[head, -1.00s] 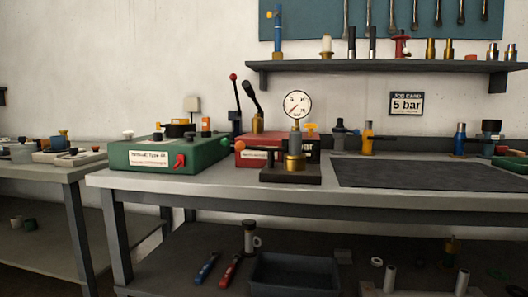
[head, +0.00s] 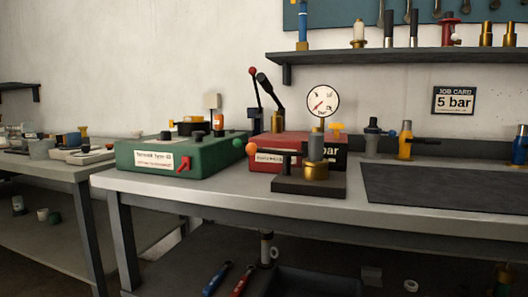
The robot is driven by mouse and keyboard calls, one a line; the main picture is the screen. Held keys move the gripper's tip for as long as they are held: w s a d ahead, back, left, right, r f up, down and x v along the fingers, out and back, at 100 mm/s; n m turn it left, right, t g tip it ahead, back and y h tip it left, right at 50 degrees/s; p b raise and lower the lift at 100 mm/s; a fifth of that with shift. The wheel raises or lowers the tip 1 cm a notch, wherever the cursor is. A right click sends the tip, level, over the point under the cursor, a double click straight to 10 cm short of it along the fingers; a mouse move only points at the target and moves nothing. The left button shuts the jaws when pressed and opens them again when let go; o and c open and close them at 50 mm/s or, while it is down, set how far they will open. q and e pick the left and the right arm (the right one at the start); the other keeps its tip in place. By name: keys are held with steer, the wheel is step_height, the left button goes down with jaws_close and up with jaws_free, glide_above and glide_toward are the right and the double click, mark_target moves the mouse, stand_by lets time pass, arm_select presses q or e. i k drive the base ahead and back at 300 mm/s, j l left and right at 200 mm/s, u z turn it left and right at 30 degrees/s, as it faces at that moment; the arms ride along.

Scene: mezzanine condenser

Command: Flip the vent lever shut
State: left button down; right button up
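No part carries a readable vent label, so I cannot tell which handle is the vent lever. On the bench, a red box (head: 285,143) has a pressure gauge (head: 323,101) and a yellow T-handle (head: 337,128) beside it. A thick black lever (head: 270,88) and a thin lever with a red ball (head: 253,72) rise behind it, both tilted left. An orange ball knob (head: 251,149) and a green ball knob (head: 239,143) sit at its left side. A small red lever (head: 184,163) is on the green box (head: 150,157). Neither gripper is in view.
A black block with a brass fitting (head: 316,170) stands in front of the red box. A dark mat (head: 440,188) covers the bench's right. A job card reading 5 bar (head: 454,101) hangs on the wall below a shelf (head: 400,61). The bench's front strip is clear.

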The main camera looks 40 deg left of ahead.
mark_target(236, 143)
steer(key=i+j, duration=0.15)
steer(key=j, duration=0.2)
steer(key=i+j+z, duration=0.1)
steer(key=j, duration=0.25)
steer(key=i+j, duration=0.1)
steer(key=j, duration=0.25)
steer(key=i+j+z, duration=0.15)
steer(key=j, duration=0.2)
steer(key=i+j, duration=0.1)
steer(key=j, duration=0.25)
